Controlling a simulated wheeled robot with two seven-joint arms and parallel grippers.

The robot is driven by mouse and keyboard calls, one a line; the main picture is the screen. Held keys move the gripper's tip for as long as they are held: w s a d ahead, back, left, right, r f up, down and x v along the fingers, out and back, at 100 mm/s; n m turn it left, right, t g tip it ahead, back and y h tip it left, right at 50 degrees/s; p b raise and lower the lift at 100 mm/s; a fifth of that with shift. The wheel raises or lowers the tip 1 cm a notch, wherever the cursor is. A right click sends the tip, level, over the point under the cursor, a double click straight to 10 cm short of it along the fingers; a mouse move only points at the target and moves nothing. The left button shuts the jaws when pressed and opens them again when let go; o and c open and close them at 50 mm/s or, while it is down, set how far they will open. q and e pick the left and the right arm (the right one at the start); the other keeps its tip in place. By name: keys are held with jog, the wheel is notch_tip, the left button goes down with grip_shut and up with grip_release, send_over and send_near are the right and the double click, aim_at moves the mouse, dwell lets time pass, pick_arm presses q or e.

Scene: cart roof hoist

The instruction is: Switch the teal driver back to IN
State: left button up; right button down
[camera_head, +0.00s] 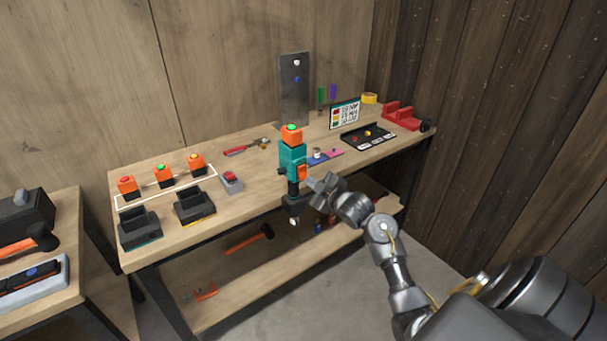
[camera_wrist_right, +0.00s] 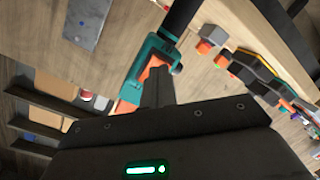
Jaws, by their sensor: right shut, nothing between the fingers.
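The teal driver (camera_head: 291,158) stands upright in the head view, at the front edge of the workbench. It has an orange top with a green light, an orange part (camera_head: 302,172) on its right side and a dark lower end. What holds it up is not clear. My right gripper (camera_head: 314,184) is shut and empty, just right of the driver by the orange part. In the right wrist view the shut fingers (camera_wrist_right: 157,88) point at the teal driver (camera_wrist_right: 148,52), close to its orange part; contact cannot be told. The IN marking cannot be read. My left gripper is out of view.
The workbench (camera_head: 250,180) carries several orange-topped blocks, two black holders (camera_head: 195,207) and a red-button box (camera_head: 231,181) left of the driver. A black tray (camera_head: 368,137), a sign (camera_head: 345,115) and a red fixture (camera_head: 398,115) are at right. A hammer (camera_head: 250,240) lies on the lower shelf.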

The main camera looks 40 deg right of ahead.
jog(key=shift+w+f+b, duration=0.15)
jog(key=shift+w+b, duration=0.25)
jog(key=shift+w, duration=0.5)
dwell(0.4)
jog(key=shift+s+r+p, duration=0.15)
jog(key=shift+s+p, duration=0.35)
jog(key=shift+s, duration=0.05)
jog(key=shift+s+r+p, duration=0.15)
jog(key=shift+s+p, duration=0.3)
jog(key=shift+s, duration=0.1)
jog(key=s+p, duration=0.1)
jog(key=s, duration=0.2)
jog(key=s+p, duration=0.1)
jog(key=shift+s+r+p, duration=0.3)
jog(key=shift+s+p, duration=0.05)
jog(key=shift+s, duration=0.05)
